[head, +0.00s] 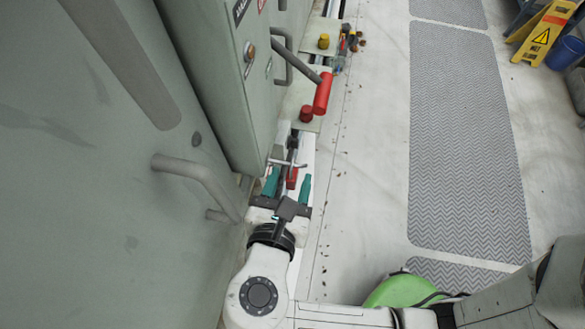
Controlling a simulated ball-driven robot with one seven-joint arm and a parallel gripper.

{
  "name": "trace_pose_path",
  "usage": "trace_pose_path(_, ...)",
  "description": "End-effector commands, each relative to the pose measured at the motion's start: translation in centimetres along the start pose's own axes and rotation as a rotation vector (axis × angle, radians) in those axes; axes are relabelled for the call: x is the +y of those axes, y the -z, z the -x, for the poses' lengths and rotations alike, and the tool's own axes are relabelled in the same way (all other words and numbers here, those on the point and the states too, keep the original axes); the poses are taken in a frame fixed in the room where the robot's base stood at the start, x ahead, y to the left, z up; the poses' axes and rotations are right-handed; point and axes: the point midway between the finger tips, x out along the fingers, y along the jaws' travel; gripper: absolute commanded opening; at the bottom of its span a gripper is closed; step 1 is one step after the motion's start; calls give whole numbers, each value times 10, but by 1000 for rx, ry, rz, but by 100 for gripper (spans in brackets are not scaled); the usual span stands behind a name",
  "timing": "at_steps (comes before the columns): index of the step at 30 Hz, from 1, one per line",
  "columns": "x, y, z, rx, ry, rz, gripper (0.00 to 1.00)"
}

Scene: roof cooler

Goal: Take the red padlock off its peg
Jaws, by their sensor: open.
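A small red block, which looks like the red padlock (292,178), shows between the teal fingers of my gripper (290,173) in the head view. My gripper is open, with one finger to the left of the padlock and one to the right, and gaps show beside it. A thin light metal bar, perhaps the peg (287,163), crosses just beyond the padlock. The padlock's shackle and how it sits on the peg are too small to make out.
Grey-green cabinets (200,200) with bar handles stand close on the left. A red-gripped lever (322,93) and a red knob (306,114) lie beyond my gripper. A yellow knob (323,41) is farther off.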

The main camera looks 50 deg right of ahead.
Motion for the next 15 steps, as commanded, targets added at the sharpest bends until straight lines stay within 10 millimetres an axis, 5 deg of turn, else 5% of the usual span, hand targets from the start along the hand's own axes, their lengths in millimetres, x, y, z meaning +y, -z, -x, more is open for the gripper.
trace_pose_path(6, 0, 0, -26, 0, 1, 1, 50)
trace_pose_path(15, 0, 1, -29, 0, 0, 0, 48)
